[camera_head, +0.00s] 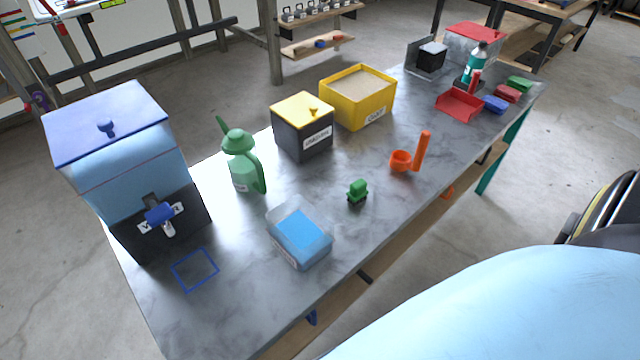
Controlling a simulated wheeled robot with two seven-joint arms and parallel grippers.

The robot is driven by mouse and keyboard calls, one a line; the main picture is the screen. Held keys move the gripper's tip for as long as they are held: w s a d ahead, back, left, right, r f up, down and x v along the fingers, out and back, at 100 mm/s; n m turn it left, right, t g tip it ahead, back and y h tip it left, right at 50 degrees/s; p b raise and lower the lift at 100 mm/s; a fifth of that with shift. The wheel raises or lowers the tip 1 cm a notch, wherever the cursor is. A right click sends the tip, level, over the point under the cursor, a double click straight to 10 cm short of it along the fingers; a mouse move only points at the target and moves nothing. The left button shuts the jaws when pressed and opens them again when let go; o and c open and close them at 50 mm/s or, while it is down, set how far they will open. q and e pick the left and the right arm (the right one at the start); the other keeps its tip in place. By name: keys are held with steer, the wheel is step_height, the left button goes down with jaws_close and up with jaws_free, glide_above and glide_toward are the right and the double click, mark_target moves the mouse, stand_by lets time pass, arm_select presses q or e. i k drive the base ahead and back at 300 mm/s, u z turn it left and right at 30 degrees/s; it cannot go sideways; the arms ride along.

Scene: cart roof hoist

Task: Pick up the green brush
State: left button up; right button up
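The green brush (357,192) stands on the grey marbled table, near its front edge and right of the clear tub with blue contents. It is a small block with a green top and a dark lower part. Nothing touches it. Neither of my grippers shows in the head view.
The clear tub (299,236) is left of the brush; an orange holder (403,161) is at its right. Behind stand a green watering can (241,160), a dark box with yellow lid (302,126) and a yellow bin (357,97). A water dispenser (128,170) fills the left end.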

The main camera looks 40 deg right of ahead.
mark_target(358, 192)
steer(key=u, duration=1.45)
steer(key=k, duration=0.8)
steer(key=z, duration=1.4)
steer(key=i, duration=0.5)
steer(key=u, duration=0.05)
